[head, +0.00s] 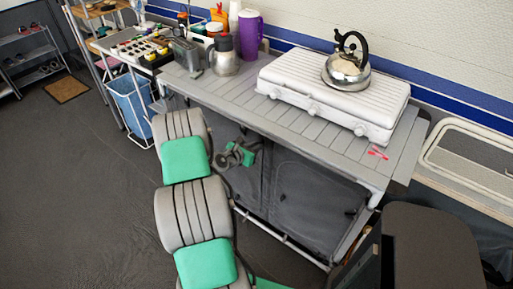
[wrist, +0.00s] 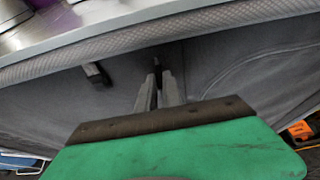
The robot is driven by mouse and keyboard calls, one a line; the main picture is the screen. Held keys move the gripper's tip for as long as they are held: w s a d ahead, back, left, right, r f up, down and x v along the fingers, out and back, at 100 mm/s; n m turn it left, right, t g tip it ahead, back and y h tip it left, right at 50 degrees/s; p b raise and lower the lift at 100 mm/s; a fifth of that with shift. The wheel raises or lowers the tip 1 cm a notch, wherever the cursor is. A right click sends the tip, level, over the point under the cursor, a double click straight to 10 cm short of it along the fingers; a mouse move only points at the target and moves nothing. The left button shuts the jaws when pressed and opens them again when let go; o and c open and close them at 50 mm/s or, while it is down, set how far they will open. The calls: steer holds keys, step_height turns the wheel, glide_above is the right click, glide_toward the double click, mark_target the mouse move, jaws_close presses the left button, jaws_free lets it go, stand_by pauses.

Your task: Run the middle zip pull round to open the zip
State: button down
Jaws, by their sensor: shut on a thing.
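The cabinet's grey fabric front (head: 308,198) hangs under the slatted grey worktop and has rounded zipped panels. My gripper (wrist: 159,85) is at the front, close under the worktop edge. Its two grey fingers are shut on a small black zip pull (wrist: 157,64), which shows at their tips. In the head view the gripper body (head: 238,154) is partly behind my arm and the fingertips are not clear. A second black pull (wrist: 96,74) hangs to the left in the wrist view, apart from the fingers. How far the gripped zip is open cannot be told.
The worktop (head: 225,92) carries a white stove (head: 290,85) with a kettle (head: 346,70), a steel jug (head: 223,55) and a purple jug (head: 250,35). A dark box-like thing (head: 430,250) stands at the right front.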

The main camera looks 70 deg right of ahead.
steer(key=shift+d+r, duration=0.15)
steer(key=shift+r, duration=0.1)
steer(key=c, duration=1.8)
jaws_free()
steer(key=shift+r, duration=0.1)
steer(key=o, duration=0.3)
steer(key=v, duration=0.8)
steer(key=shift+f, duration=0.25)
